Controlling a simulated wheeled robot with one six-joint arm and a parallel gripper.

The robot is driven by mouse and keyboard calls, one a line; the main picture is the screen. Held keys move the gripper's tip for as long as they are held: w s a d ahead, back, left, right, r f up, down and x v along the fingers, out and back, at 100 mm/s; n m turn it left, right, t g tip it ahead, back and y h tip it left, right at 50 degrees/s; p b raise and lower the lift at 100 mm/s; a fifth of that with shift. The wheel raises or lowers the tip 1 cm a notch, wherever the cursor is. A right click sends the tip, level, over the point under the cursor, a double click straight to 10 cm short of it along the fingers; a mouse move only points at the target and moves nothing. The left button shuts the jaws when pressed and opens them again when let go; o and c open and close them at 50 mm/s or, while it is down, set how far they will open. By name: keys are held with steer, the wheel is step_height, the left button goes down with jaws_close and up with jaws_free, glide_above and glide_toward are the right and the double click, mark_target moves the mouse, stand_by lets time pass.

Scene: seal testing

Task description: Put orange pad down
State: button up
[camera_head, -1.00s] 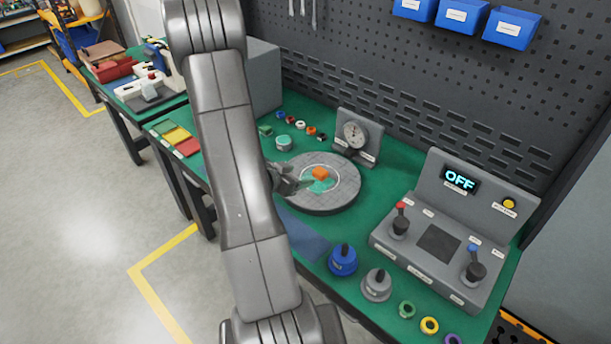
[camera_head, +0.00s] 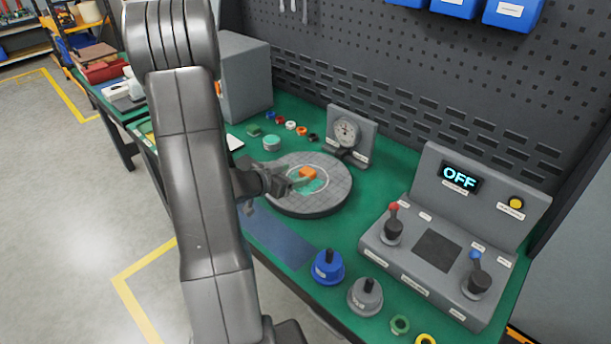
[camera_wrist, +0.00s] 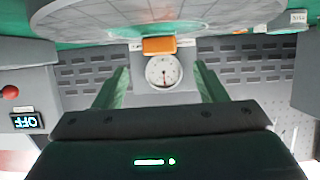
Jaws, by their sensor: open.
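The small orange pad (camera_head: 308,172) is on the round grey plate (camera_head: 330,199), near its middle, just behind a teal patch (camera_head: 312,187). My gripper (camera_head: 285,185) is at the plate's left side, open, with its fingers pointing toward the pad. In the wrist view the orange pad (camera_wrist: 159,45) shows beyond the gap between my two spread fingers, near the edge of the plate (camera_wrist: 228,14). Nothing is between the fingers (camera_wrist: 161,72). Whether a fingertip touches the plate cannot be told.
A dial gauge (camera_head: 347,132) stands behind the plate. A grey control panel (camera_head: 410,265) reading OFF is at right. A blue knobbed weight (camera_head: 328,267) and a grey one (camera_head: 366,296) stand in front. Several small rings and blocks lie behind the plate. A blue mat (camera_head: 275,240) is bare.

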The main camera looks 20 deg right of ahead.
mark_target(305, 172)
steer(key=shift+x, duration=3.55)
steer(key=shift+a+f, duration=0.15)
steer(key=c, duration=1.1)
steer(key=shift+c, duration=0.2)
